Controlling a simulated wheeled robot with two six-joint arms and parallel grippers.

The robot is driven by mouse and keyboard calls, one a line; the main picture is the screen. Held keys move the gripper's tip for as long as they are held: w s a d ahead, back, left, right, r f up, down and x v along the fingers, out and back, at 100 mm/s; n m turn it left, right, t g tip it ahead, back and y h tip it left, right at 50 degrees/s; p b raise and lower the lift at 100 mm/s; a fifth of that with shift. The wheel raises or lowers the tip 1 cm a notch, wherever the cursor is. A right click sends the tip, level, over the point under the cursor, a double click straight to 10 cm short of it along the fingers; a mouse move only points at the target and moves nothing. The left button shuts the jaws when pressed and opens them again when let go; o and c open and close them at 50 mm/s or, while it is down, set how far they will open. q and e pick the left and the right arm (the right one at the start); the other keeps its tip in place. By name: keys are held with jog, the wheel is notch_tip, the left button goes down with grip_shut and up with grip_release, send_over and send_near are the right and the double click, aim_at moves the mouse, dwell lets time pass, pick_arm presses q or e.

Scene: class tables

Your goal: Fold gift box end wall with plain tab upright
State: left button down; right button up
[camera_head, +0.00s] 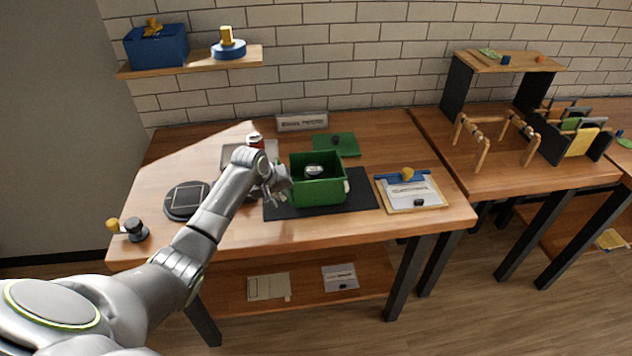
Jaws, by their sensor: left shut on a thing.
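The green gift box (324,193) stands on a black mat (363,188) near the middle of the wooden table. Its walls that I can see are upright, and a small dark and white item (314,170) shows inside it. My left gripper (276,194) is at the box's left side, shut on what looks like the left end wall. The gripper and wrist hide most of that wall and its tab. My right gripper is not in view.
A green sheet with a dark knob (349,146) lies behind the box. A clipboard (425,193) lies to the right. A round dark stand (186,201) is left of my arm. The table's front middle is clear.

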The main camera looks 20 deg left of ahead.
pick_arm(q)
jog(key=shift+s, duration=0.1)
jog(key=shift+w+d+r+g+y+p, duration=0.2)
jog(key=shift+d+r+g+y+p, duration=0.15)
jog(key=shift+p, duration=0.5)
jog(key=shift+w+d+f+y, duration=0.15)
jog(key=shift+w+d+y, duration=0.05)
jog(key=shift+y, duration=0.15)
jog(key=shift+w+d+m+g+y+p, duration=0.3)
jog(key=shift+w+d+g+y+p, duration=0.1)
jog(key=shift+d+g+y+p, duration=0.35)
jog(key=shift+a, duration=0.15)
